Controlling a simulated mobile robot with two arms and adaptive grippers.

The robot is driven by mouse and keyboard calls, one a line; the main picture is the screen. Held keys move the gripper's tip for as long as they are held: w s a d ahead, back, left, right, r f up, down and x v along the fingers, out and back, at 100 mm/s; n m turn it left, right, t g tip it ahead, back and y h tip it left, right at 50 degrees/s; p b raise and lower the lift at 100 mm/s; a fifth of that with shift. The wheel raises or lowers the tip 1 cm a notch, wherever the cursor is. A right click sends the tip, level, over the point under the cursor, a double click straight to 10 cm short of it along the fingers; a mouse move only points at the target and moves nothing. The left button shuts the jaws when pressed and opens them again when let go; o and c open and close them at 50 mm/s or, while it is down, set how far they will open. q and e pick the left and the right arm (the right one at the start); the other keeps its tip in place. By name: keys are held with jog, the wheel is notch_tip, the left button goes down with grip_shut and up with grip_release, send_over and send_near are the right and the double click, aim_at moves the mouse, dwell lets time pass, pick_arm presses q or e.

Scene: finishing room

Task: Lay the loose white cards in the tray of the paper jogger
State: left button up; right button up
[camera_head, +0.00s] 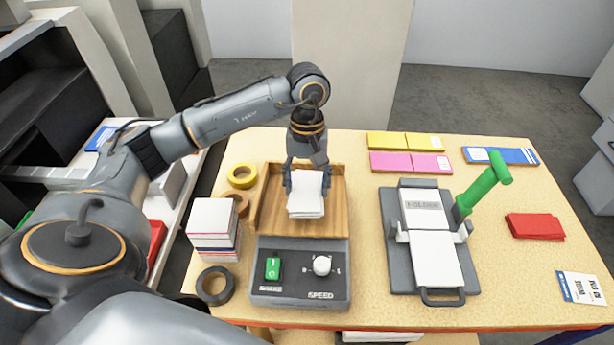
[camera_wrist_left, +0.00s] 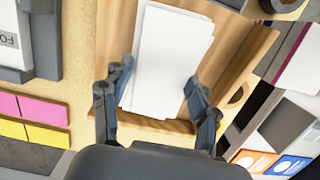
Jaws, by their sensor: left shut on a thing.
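The paper jogger has a wooden tray (camera_head: 332,220) behind a grey control box (camera_head: 300,290) with a green switch and a white speed knob. My left gripper (camera_head: 306,186) points down over the tray and is shut on a stack of white cards (camera_head: 308,205). In the left wrist view, the cards (camera_wrist_left: 168,62) lie between the two fingers (camera_wrist_left: 155,108), inside the outline of the tray (camera_wrist_left: 118,35). I cannot tell whether the cards touch the tray floor. My right gripper is not in view.
Left of the jogger are a block of stacked paper (camera_head: 213,218), a yellow tape roll (camera_head: 242,176) and a dark roll (camera_head: 215,286). A folder device (camera_head: 425,250) with a green handle (camera_head: 482,188) stands right.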

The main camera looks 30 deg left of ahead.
pick_arm(q)
jog(key=shift+s+f, duration=0.15)
jog(key=shift+f, duration=0.65)
jog(key=shift+d+f+b, duration=0.1)
jog(key=shift+f+b, duration=0.35)
jog(key=shift+b, duration=0.45)
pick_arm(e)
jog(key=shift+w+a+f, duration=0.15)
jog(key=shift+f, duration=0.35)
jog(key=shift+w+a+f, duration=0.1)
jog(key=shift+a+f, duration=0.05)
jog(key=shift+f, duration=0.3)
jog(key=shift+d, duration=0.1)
pick_arm(q)
jog(key=o, duration=1.3)
jog(key=shift+s, duration=0.1)
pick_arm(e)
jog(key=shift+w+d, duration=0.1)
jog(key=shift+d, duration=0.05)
pick_arm(q)
notch_tip(320, 180, up, 12)
jog(key=w+a, duration=0.1)
jog(key=shift+w, duration=0.3)
